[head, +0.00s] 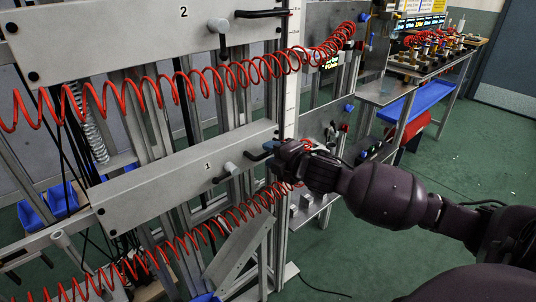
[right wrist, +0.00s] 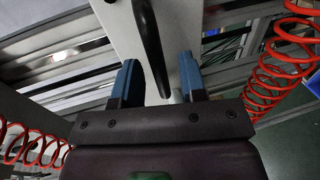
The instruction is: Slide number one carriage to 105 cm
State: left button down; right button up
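The number one carriage (head: 160,187) is a long grey plate marked "1", lying across the upright frame below the carriage marked "2". A black handle (head: 258,155) sticks out at its right end, and a grey knob (head: 230,168) sits left of the handle. My right gripper (head: 272,152) is at this handle. In the right wrist view the black handle (right wrist: 151,45) lies between the two blue fingers of my gripper (right wrist: 158,75), with gaps showing on both sides. A white vertical scale (head: 291,75) stands behind; its numbers are unreadable. My left gripper is out of view.
The number two carriage (head: 120,35) is above, with its own handle (head: 262,13). Red coiled hoses (head: 160,88) hang across the front of the frame. A workbench (head: 400,93) with a blue tray (head: 418,101) stands at the back right. Green floor (head: 470,150) is open at right.

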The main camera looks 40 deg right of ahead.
jog(key=shift+w+f, duration=0.15)
jog(key=shift+w, duration=0.5)
grip_shut()
